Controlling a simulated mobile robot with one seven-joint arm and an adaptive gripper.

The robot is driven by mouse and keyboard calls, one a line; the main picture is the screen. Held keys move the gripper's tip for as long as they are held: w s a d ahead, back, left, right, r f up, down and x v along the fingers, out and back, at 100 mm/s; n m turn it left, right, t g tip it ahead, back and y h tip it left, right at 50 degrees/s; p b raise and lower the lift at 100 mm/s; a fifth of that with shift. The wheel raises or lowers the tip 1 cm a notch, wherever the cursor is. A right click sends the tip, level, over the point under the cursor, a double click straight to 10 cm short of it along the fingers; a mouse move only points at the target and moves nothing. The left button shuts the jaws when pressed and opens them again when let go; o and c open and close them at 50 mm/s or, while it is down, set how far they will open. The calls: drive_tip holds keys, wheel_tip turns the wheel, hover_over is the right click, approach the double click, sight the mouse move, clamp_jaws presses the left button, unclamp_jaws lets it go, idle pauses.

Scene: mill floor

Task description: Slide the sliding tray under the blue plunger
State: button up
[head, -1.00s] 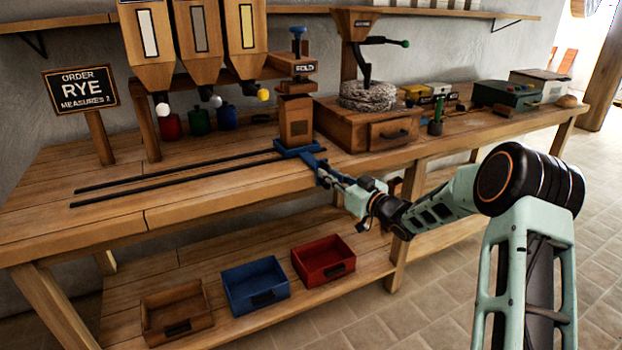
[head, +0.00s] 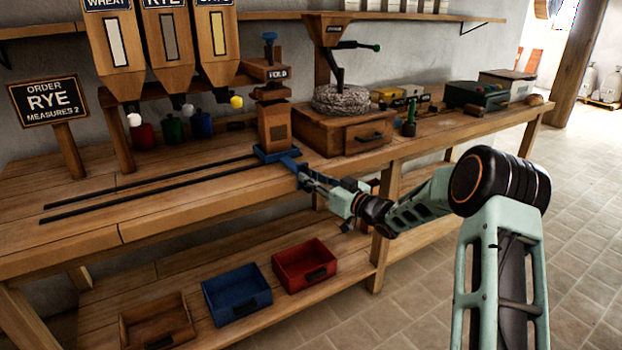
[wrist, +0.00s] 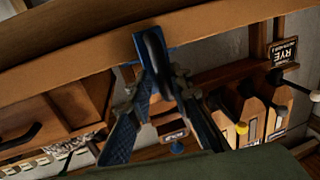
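The sliding tray (head: 264,154) is blue and stands at the right end of two dark rails, with a wooden box (head: 274,130) upright on it. The blue plunger (head: 269,38) sticks up from a wooden block with a lettered plate, and the box appears right below that block. The tray's blue handle points to the bench's front edge. My gripper (head: 304,180) is at this handle. In the wrist view, the fingers of my gripper (wrist: 160,82) close in on both sides of the blue handle (wrist: 151,45) and appear shut on it. Exact finger contact is partly hidden.
The rails (head: 150,188) run clear to the left. Three hoppers stand behind them, with an order sign (head: 48,98) reading RYE, measures 2. A wooden drawer mill (head: 345,132) stands close to the tray's right. Brown, blue (head: 237,296) and red bins are on the lower shelf.

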drive_tip(key=v, duration=1.2)
